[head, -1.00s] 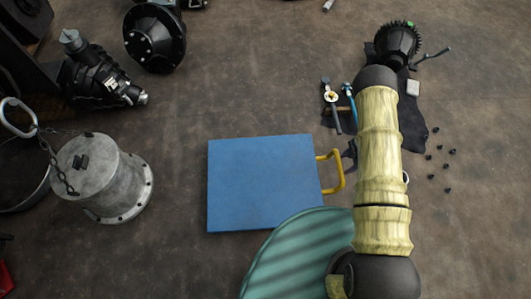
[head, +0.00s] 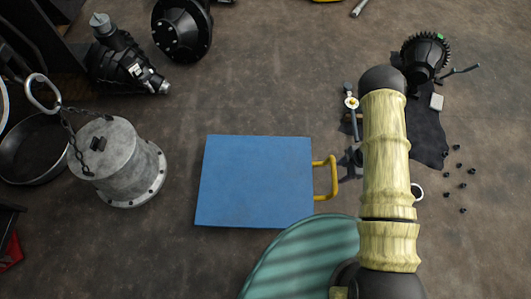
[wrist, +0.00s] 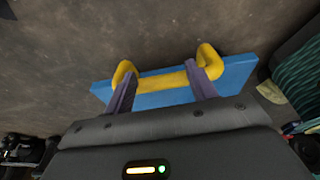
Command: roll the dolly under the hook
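The dolly (head: 255,182) is a flat blue slab with a yellow U-shaped handle (head: 333,178) on its right side. My gripper (head: 350,160) is just right of the handle, partly hidden behind my arm. In the wrist view, the two dark purple fingers of my gripper (wrist: 162,88) are wide apart, with the yellow handle bar (wrist: 160,82) running across between them. The fingers overlap the bar near its ends; contact is not clear. I cannot identify a hook; a metal ring (head: 42,93) with a chain shows at left, above a grey flanged cylinder (head: 118,165).
The cylinder stands left of the dolly with a narrow floor gap between. A round black pan (head: 35,150) lies beyond it. Black machine parts (head: 125,60) lie at upper left. A dark cloth (head: 428,125) with tools and loose bolts lies right. Floor above the dolly is clear.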

